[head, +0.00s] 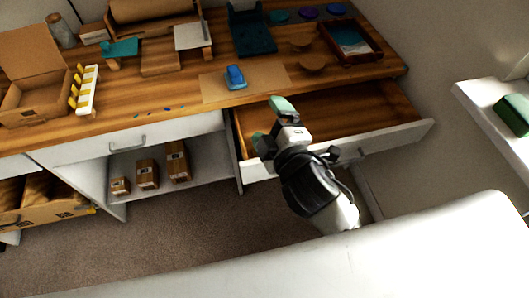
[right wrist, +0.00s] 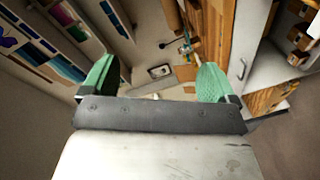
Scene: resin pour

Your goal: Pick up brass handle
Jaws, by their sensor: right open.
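I cannot make out a brass handle in either view. My right gripper (head: 272,124) is open and empty, over the left end of the pulled-out drawer (head: 400,133). My right wrist hides part of the drawer's front and inside. The part of the drawer floor that shows is bare wood. In the right wrist view, the two green fingers of the right gripper (right wrist: 156,82) are wide apart with nothing between them. My left gripper is not in view.
The wooden worktop (head: 200,92) holds a blue object (head: 235,77) on a brown sheet, an open cardboard box (head: 36,75), a white rack (head: 88,90) with yellow pieces and a dark red tray (head: 351,42). A closed drawer with a grey pull (head: 127,146) is left of the open one. Small boxes (head: 147,174) stand on the shelf below.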

